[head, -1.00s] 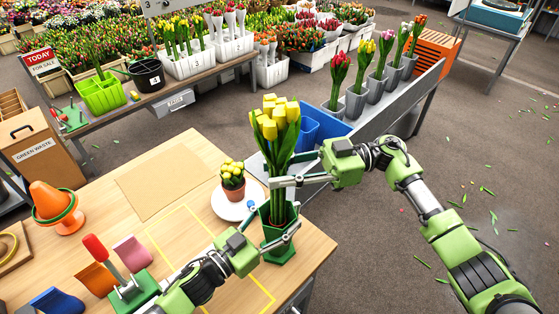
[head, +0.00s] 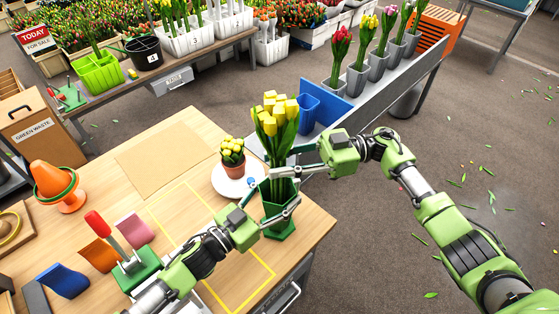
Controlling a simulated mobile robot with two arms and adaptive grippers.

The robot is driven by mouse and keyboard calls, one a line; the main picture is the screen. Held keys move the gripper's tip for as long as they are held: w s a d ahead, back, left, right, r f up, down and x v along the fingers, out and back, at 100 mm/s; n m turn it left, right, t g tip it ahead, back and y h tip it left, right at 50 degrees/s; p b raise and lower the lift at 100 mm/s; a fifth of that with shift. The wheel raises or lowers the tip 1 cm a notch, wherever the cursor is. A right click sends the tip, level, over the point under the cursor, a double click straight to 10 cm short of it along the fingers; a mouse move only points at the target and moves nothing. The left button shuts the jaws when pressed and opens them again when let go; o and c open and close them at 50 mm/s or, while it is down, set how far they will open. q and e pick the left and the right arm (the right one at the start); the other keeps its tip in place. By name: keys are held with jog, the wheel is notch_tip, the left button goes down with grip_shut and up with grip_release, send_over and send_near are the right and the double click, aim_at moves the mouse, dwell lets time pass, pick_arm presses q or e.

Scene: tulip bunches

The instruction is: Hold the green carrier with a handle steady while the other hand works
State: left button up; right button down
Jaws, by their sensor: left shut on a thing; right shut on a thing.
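A dark green six-sided holder (head: 277,222) stands upright near the right edge of the wooden table. My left gripper (head: 277,207) is shut on the holder's side. A bunch of yellow tulips (head: 278,118) stands upright with its stems down in the holder, so their lower ends are hidden. My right gripper (head: 289,162) is shut on the stems just above the rim.
A small potted yellow plant (head: 232,157) on a white saucer (head: 223,186) stands close behind my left gripper. A red-handled tool (head: 110,240) and an orange cone (head: 52,183) are at the left.

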jog(key=shift+f, duration=0.5)
jog(key=c, duration=1.6)
grip_release()
jog(key=shift+o, duration=0.2)
jog(key=o, duration=0.6)
jog(key=shift+o, duration=0.2)
jog(key=v, duration=1.2)
